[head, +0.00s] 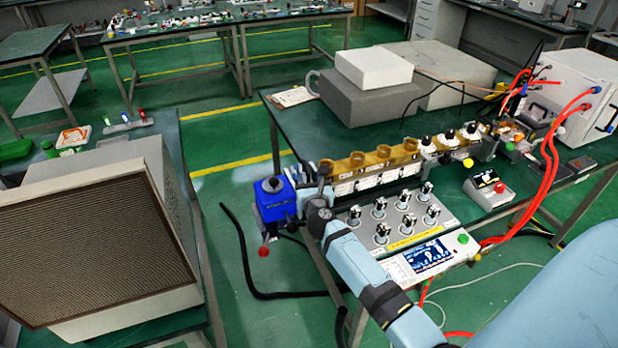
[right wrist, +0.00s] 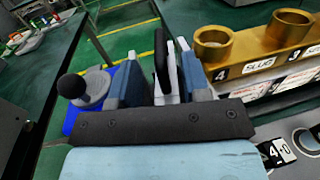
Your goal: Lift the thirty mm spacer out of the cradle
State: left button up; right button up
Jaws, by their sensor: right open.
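My right gripper (head: 308,190) is at the left end of a brass socket row (head: 370,160), beside a blue device (head: 272,203) with a black knob. In the right wrist view the open gripper (right wrist: 158,65) has its two blue-grey fingers on either side of upright thin black and white pieces (right wrist: 165,72). I cannot tell whether these pieces are the spacer or part of its cradle, nor whether the fingers touch them. No thirty mm marking is readable. My left gripper is out of view.
Brass sockets (right wrist: 268,45) labelled "SLUG" stand close right of the fingers. A grey panel (head: 395,222) with several black-topped posts lies in front. Grey and white boxes (head: 373,68) stand behind. A mesh-fronted cabinet (head: 100,240) is at left, across a floor gap.

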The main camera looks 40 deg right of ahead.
jog(key=v, duration=1.3)
jog(key=shift+b, duration=0.4)
jog(key=shift+r, duration=0.1)
jog(key=s+a+n+y+p, duration=0.35)
jog(key=a+n+y, duration=0.2)
jog(key=n, duration=0.75)
jog(key=s+a+n+y+p, duration=0.2)
jog(key=s+a+n+y, duration=0.4)
jog(key=n, duration=0.7)
jog(key=s+a+f+n+g+p, duration=0.1)
jog(key=s+a+f+n+g, duration=0.1)
jog(key=s+n, duration=0.3)
jog(key=s+a+f+n+g+p, duration=0.2)
jog(key=s+n, duration=0.4)
jog(key=n, duration=0.7)
notch_tip(320, 180, down, 2)
jog(key=shift+a+g+h, duration=0.35)
jog(key=shift+a+g, duration=0.25)
jog(key=shift+g, duration=0.1)
